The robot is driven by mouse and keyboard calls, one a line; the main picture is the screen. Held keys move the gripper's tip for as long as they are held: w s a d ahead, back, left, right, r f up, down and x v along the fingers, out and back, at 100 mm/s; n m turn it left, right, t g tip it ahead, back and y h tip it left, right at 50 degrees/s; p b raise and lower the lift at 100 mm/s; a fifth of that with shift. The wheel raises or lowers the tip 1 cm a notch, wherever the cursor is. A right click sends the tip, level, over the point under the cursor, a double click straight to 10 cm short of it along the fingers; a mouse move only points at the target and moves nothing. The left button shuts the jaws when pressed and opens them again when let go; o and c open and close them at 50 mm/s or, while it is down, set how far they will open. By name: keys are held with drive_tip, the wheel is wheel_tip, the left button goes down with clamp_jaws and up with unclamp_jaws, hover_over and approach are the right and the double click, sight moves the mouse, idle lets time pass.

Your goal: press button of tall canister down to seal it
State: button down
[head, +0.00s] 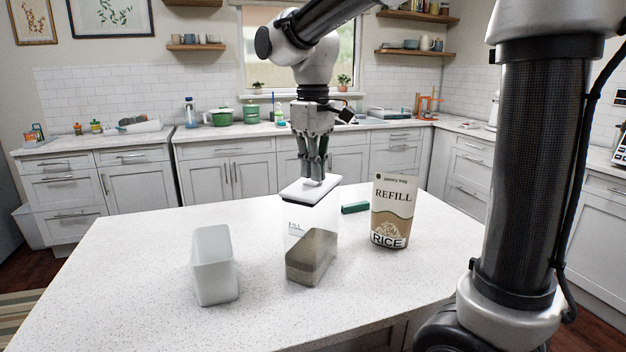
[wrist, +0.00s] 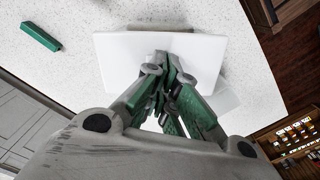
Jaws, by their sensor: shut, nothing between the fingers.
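The tall canister (head: 298,222) stands upright on the white speckled counter. Its body is clear, with a brownish fill in the lower part and a flat white lid (head: 296,190) on top. The lid also shows in the wrist view (wrist: 118,60) below my fingers. My gripper (head: 314,182) points straight down, shut and empty, with its fingertips at the middle of the lid. The fingertips appear to touch the lid or its button. The button is hidden by the fingers, so I cannot tell whether it is up or down.
A rice refill pouch (head: 393,208) stands upright to the right. A small green block (head: 355,208) lies between canister and pouch, also seen in the wrist view (wrist: 41,37). The counter's left part is clear.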

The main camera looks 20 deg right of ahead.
drive_tip(key=shift+r, duration=3.25)
drive_tip(key=shift+w, duration=0.15)
drive_tip(key=f, duration=0.3)
drive_tip(key=shift+s+f+m+t, duration=0.2)
drive_tip(key=shift+f+m+t, duration=0.1)
drive_tip(key=shift+f+m, duration=0.1)
drive_tip(key=s+d+f, duration=0.1)
drive_tip(key=s+d, duration=0.1)
drive_tip(key=shift+s+d+f+m, duration=0.15)
drive_tip(key=shift+s+f+m, duration=0.15)
drive_tip(key=shift+f, duration=0.1)
drive_tip(key=s+d+f+m+t, duration=0.2)
drive_tip(key=s+d, duration=0.4)
drive_tip(key=s, duration=0.2)
drive_tip(key=s+d+f+m+t, duration=0.1)
drive_tip(key=s+d+f+m, duration=0.1)
drive_tip(key=s+d, duration=0.4)
drive_tip(key=shift+s+d+f+m+t, duration=0.3)
drive_tip(key=shift+s+f+t, duration=0.15)
drive_tip(key=shift+s, duration=0.75)
